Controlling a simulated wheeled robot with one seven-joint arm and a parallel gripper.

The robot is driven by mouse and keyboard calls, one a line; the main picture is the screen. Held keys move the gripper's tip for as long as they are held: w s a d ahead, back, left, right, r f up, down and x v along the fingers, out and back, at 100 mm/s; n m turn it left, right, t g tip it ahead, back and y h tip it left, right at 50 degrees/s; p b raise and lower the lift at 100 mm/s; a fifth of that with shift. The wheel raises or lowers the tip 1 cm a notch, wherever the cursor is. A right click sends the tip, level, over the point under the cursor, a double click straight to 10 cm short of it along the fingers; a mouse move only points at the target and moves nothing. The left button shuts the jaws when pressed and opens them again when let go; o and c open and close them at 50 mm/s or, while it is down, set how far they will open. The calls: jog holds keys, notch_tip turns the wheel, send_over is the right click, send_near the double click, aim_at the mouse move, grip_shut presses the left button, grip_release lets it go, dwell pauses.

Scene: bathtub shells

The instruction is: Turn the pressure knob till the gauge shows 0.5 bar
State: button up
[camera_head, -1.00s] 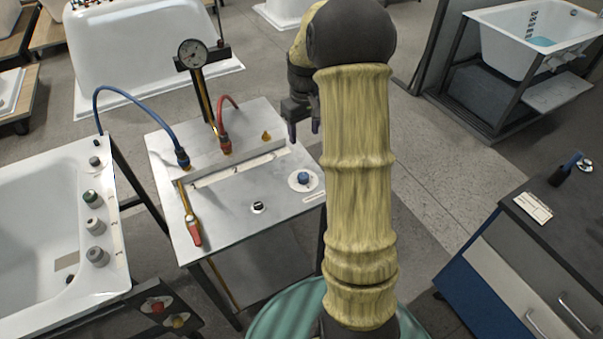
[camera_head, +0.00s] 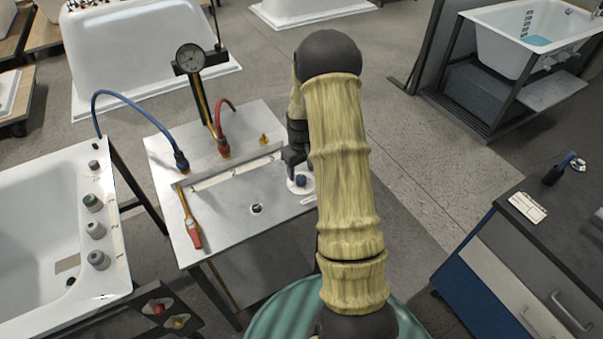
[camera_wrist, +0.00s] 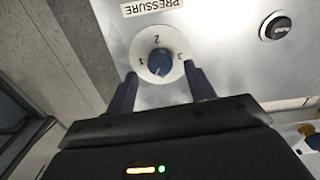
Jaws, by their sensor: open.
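The blue pressure knob (camera_wrist: 160,62) sits on a round white dial marked 1, 2 and 3, beside a PRESSURE label (camera_wrist: 152,6). In the head view the knob (camera_head: 300,180) is at the right edge of the metal bench top. My gripper (camera_wrist: 162,85) is open, with its two dark fingers on either side of the dial. The knob lies between and just beyond the fingertips; I cannot tell whether they touch it. In the head view my gripper (camera_head: 297,165) is partly hidden by my arm. The round gauge (camera_head: 190,58) stands on a post behind; its reading is too small to tell.
Blue (camera_head: 135,105) and red (camera_head: 223,110) hoses and a red-handled lever valve (camera_head: 194,232) are on the bench. A white bathtub (camera_head: 40,225) stands left. A dark cabinet (camera_head: 540,230) stands right.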

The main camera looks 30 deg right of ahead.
aim_at(301, 180)
jog(key=shift+f, duration=1.5)
jog(key=c, duration=1)
jog(key=shift+m, duration=0.8)
jog(key=o, duration=1)
jog(key=shift+r, duration=0.2)
